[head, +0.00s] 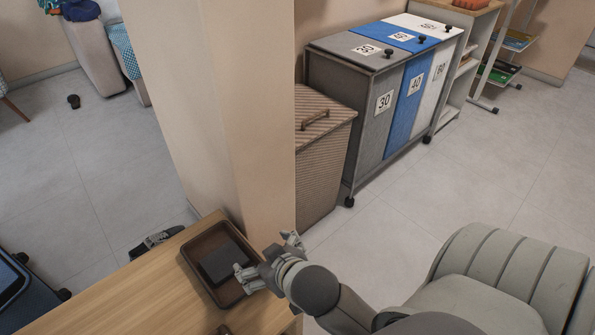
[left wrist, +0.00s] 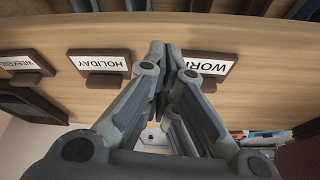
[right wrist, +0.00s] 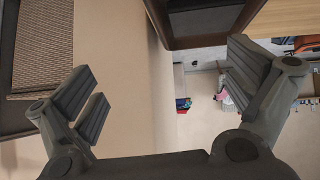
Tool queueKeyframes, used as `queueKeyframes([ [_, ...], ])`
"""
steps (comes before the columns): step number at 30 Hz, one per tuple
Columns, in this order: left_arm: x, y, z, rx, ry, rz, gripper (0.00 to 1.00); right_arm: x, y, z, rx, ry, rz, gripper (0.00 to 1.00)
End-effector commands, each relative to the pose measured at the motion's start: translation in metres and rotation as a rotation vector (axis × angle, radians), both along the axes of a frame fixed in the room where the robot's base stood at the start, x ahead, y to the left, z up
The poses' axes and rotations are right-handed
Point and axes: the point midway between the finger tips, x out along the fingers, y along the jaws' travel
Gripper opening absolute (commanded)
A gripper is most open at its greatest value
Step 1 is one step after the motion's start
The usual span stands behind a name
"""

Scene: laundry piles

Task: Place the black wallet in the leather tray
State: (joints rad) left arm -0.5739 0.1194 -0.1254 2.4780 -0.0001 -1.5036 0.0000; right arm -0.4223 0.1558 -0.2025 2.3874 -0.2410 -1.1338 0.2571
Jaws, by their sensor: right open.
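The brown leather tray (head: 202,285) sits at the corner of the wooden table, beside the pillar, in the head view. A dark flat rectangle, apparently the black wallet (head: 218,262), lies inside it. My right gripper (head: 266,256) is open over the tray's right edge, with one finger over the tray and the other outside it. In the right wrist view, its fingers (right wrist: 160,78) are wide apart with nothing between them, and the tray (right wrist: 200,41) shows at the top. My left gripper (left wrist: 158,60) is shut with nothing visible between its fingers, and is outside the head view.
The wooden table (head: 150,298) carries signs reading HOLIDAY (left wrist: 103,62) and WORK (left wrist: 208,66) in the left wrist view. The pillar (head: 215,110) stands right behind the tray. A wicker hamper (head: 322,160), numbered bins (head: 375,105) and a grey chair (head: 490,275) stand to the right.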

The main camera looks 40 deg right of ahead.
Motion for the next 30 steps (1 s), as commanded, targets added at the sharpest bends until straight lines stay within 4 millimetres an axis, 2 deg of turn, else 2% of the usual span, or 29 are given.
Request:
queueKeyframes([
  [1, 0.000, 0.000, 0.000, 0.000, 0.000, 0.000, 0.00, -0.027, 0.000, -0.017, 0.004, 0.111, 0.017, 1.00],
  [3, 0.000, 0.000, 0.000, 0.000, 0.000, 0.000, 0.00, -0.059, 0.002, -0.034, 0.006, 0.243, 0.055, 1.00],
  [6, 0.000, 0.000, 0.000, 0.000, 0.000, 0.000, 0.00, -0.093, 0.005, -0.047, 0.013, 0.376, 0.108, 1.00],
  [9, 0.000, 0.000, 0.000, 0.000, 0.001, 0.000, 0.00, -0.113, 0.008, -0.053, 0.019, 0.446, 0.143, 1.00],
  [13, 0.000, 0.000, 0.000, 0.000, 0.001, 0.000, 0.00, -0.120, 0.009, -0.055, 0.021, 0.472, 0.158, 1.00],
  [30, 0.001, 0.000, 0.000, -0.001, -0.002, -0.001, 0.00, -0.118, 0.009, -0.055, 0.020, 0.469, 0.155, 1.00],
])
